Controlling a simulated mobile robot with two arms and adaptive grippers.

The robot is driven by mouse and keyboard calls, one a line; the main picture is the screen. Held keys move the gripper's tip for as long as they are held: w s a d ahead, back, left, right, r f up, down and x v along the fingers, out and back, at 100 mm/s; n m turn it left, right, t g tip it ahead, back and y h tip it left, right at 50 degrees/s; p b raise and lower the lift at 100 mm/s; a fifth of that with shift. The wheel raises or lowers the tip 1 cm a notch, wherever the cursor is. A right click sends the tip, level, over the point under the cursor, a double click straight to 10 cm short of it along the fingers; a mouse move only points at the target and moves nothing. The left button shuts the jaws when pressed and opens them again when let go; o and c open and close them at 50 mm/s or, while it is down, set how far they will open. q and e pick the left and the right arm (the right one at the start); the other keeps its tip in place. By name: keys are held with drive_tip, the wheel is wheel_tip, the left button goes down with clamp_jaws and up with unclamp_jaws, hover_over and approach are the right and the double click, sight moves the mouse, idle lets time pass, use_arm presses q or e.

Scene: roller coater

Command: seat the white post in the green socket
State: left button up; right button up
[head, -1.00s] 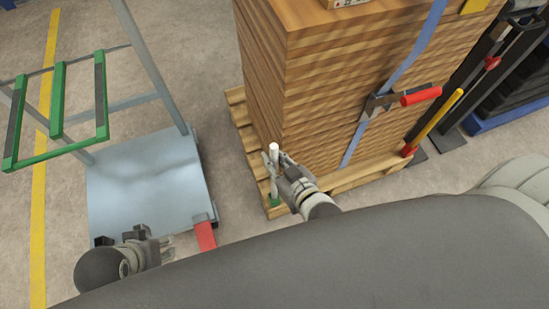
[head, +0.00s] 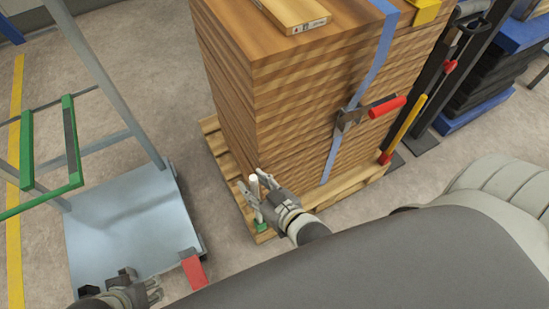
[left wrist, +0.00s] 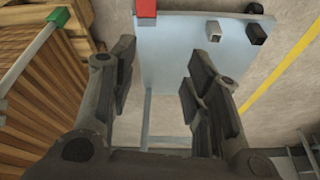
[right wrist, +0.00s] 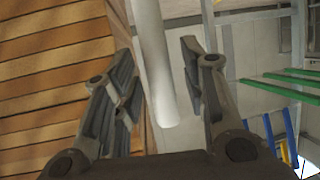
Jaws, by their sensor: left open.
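The white post (head: 257,205) stands roughly upright at the pallet's near corner. Its lower end meets the green socket (head: 261,226); how deep it sits, I cannot tell. My right gripper (head: 252,182) is open, with its fingers on either side of the post's upper part. In the right wrist view, the post (right wrist: 155,65) runs between the spread fingers with gaps at both sides. In the left wrist view, the post (left wrist: 14,70) also reaches the socket (left wrist: 46,29). My left gripper (head: 154,289) is open and empty above the blue-grey platform, low in the head view.
A tall strapped stack of boards (head: 290,110) stands on the wooden pallet (head: 330,195), close beside my right gripper. A cart with a blue-grey platform (head: 115,225) and green-edged frame (head: 70,140) stands at left. Bare floor separates cart and pallet.

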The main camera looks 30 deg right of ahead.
drive_tip(key=p+v, duration=0.1)
drive_tip(key=v, duration=0.4)
drive_tip(key=shift+s+d, duration=0.1)
drive_tip(key=shift+s, duration=0.1)
use_arm(q)
drive_tip(key=shift+p+x, duration=0.6)
drive_tip(key=shift+x, duration=0.7)
use_arm(e)
drive_tip(key=s+d+f+g+h, duration=0.2)
drive_tip(key=s+d+g, duration=0.4)
drive_tip(key=g, duration=0.3)
drive_tip(key=shift+s+d+f+m+g+h, duration=0.3)
drive_tip(key=shift+d+f+g+h, duration=0.15)
drive_tip(key=shift+d, duration=0.25)
use_arm(q)
drive_tip(key=shift+w+d, duration=0.1)
drive_tip(key=shift+d, duration=0.05)
